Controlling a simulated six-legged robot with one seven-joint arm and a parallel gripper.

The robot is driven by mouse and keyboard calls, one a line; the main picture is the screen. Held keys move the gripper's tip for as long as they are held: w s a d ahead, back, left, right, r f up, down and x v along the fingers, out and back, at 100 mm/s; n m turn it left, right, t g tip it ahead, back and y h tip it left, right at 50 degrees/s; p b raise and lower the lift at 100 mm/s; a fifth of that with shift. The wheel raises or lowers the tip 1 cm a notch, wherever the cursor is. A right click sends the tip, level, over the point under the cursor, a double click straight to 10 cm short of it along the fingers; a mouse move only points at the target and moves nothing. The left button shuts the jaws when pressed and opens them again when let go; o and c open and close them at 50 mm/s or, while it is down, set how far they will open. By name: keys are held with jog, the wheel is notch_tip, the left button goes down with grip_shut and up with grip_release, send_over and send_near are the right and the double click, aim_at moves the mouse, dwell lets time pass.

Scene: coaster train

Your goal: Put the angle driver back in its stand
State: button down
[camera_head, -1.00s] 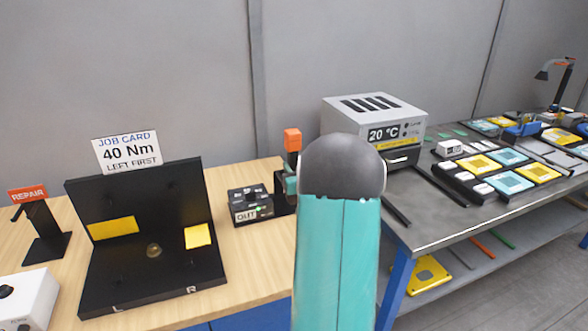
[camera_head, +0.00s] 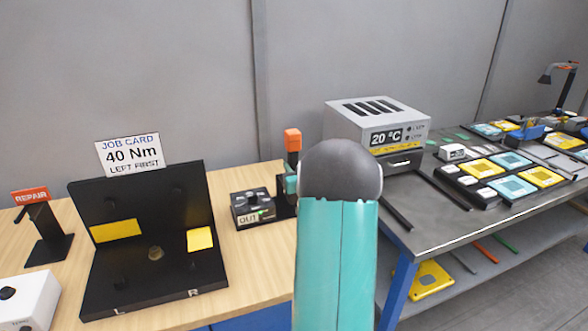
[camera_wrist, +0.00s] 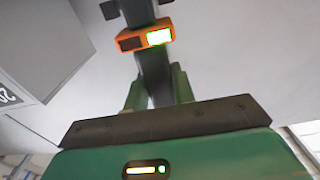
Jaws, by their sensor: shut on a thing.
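The angle driver (camera_wrist: 153,72) is a dark upright tool with an orange band and a lit green display. My gripper (camera_wrist: 158,95) is shut on its dark shaft in the wrist view. In the head view the driver's orange part (camera_head: 292,140) shows just left of my arm, upright, and my arm hides most of the gripper. A black block (camera_head: 284,208), perhaps the stand, shows below the driver beside the OUT box. I cannot tell whether the driver's lower end touches it or sits in it.
The OUT box (camera_head: 252,207) with a green light stands on the wooden bench. Left are a black job-card fixture (camera_head: 150,280), a REPAIR post (camera_head: 45,235) and a white box (camera_head: 25,300). Right, a grey 20 °C unit (camera_head: 375,122) and several trays stand on a metal table (camera_head: 440,220).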

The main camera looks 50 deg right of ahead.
jog(key=shift+x, duration=1.2)
jog(key=shift+f, duration=0.7)
dwell(1.6)
jog(key=c, duration=1.1)
grip_release()
jog(key=shift+s+f, duration=0.1)
jog(key=shift+f, duration=0.2)
jog(key=v, duration=1.3)
jog(key=shift+s+a+r, duration=0.2)
jog(key=shift+s+a, duration=0.05)
jog(key=shift+s, duration=0.05)
